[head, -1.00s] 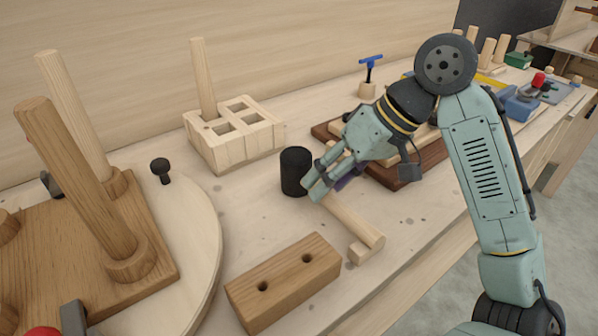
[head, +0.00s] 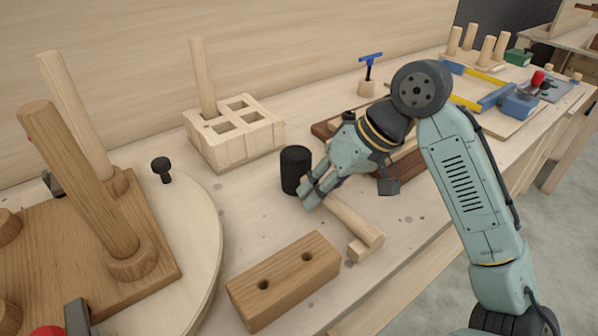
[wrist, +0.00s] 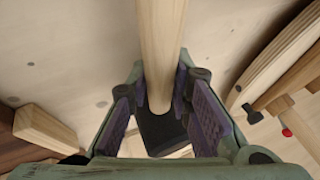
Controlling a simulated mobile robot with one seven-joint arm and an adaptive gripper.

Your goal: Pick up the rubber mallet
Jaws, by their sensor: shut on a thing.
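The rubber mallet has a black cylindrical head (head: 294,170) and a pale wooden handle (head: 352,219). It is on the workbench in the middle of the head view, its handle running toward the front right. My gripper (head: 308,194) reaches down to the handle close to the head and is shut on the mallet. In the wrist view the handle (wrist: 160,45) runs between the purple-padded fingers to the black head (wrist: 161,133). My fingers hide part of the handle in the head view. I cannot tell whether the mallet is clear of the bench.
A small wood block (head: 358,251) is by the handle's far end. A drilled wooden block (head: 284,281) lies in front. A slotted wooden holder (head: 235,135) stands behind. A round board (head: 204,245) fills the left, with wooden posts. A dark brown board (head: 402,163) lies right, behind my gripper.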

